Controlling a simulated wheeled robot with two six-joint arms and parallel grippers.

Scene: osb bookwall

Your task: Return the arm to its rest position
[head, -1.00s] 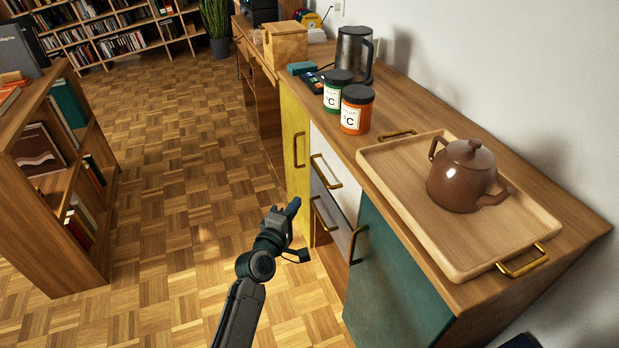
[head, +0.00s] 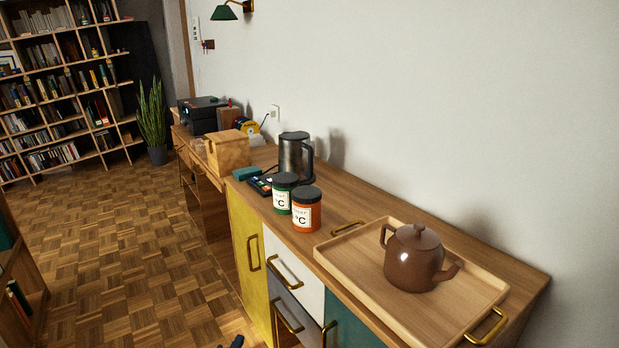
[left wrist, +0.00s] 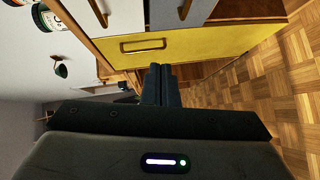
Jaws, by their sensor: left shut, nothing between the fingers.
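My left gripper (left wrist: 160,84) shows in the left wrist view with its two dark fingers together and nothing between them. It points toward the yellow cabinet door (left wrist: 190,45) and the floor beside it, and I see no contact. In the head view only a small dark tip of my left gripper (head: 236,342) shows at the bottom edge, in front of the cabinets. The rest of the left arm is out of the picture. My right gripper is in neither view.
The counter holds a wooden tray (head: 330,252) with a brown teapot (head: 412,262), an orange jar (head: 307,212), a green jar (head: 284,196), a kettle (head: 292,155) and a wooden box (head: 226,152). Brass handles (head: 285,272) stick out from the fronts. The parquet floor (head: 120,250) at left is open.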

